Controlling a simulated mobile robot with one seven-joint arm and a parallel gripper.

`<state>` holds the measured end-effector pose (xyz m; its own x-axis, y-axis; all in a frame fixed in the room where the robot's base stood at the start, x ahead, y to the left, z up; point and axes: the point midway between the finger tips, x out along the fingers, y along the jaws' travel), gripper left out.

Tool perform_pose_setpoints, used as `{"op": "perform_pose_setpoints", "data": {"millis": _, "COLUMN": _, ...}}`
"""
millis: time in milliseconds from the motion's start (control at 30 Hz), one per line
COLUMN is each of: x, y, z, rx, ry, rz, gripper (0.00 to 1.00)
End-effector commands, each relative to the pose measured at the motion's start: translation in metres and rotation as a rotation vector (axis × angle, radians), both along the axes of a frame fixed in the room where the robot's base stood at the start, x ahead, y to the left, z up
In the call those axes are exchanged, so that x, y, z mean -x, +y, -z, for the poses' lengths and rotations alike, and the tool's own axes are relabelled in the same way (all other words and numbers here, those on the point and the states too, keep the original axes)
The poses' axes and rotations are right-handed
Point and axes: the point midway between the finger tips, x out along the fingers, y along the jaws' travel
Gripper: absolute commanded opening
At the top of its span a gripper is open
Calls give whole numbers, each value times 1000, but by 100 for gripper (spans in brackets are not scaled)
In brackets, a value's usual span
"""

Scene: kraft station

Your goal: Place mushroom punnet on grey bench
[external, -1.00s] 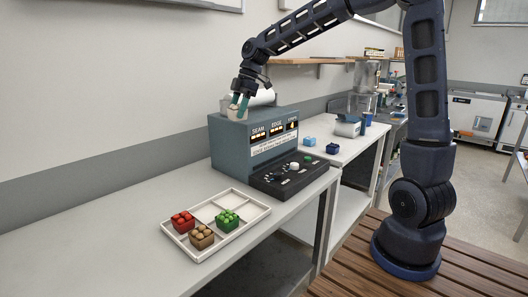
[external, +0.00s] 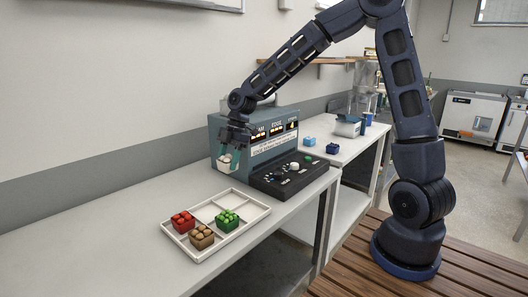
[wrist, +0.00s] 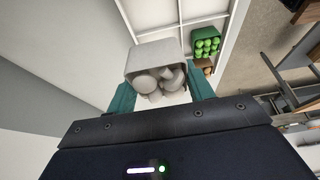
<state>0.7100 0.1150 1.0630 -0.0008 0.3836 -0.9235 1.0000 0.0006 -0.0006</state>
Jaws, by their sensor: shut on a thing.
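The mushroom punnet (wrist: 153,56) is a pale box of whitish mushrooms. My gripper (external: 229,155) is shut on it, with a teal finger on each side of the punnet in the wrist view (wrist: 160,88). In the external view the held punnet (external: 226,163) hangs in front of the left end of the machine, above the bench. The grey bench (external: 110,230) runs along the wall, with a bare stretch left of the tray. Whether the punnet's bottom clears the bench top is hard to tell.
A white divided tray (external: 264,209) holds red (external: 183,222), brown (external: 201,238) and green (external: 227,221) punnets. The blue-grey machine (external: 270,147) with a dark button panel (external: 290,178) stands close to my gripper. Small blue items (external: 332,149) lie on the further bench.

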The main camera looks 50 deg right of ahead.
Motion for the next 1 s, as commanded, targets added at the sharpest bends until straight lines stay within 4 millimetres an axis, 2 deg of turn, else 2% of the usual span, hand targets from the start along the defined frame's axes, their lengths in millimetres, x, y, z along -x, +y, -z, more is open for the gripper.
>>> {"op": "perform_pose_setpoints", "data": {"millis": 33, "x": 1, "y": 1, "z": 17, "rx": -1, "ry": 5, "rz": -2, "gripper": 26}}
{"op": "perform_pose_setpoints", "data": {"millis": 200, "x": 0, "y": 0, "z": 50, "rx": 0, "ry": 3, "rz": -1, "gripper": 26}}
{"op": "perform_pose_setpoints", "data": {"millis": 567, "x": 0, "y": 0, "z": 74, "rx": 0, "ry": 1, "rz": -1, "gripper": 26}}
{"op": "perform_pose_setpoints", "data": {"millis": 1000, "x": 0, "y": 0, "z": 115, "rx": 0, "ry": 1, "rz": 0, "gripper": 26}}
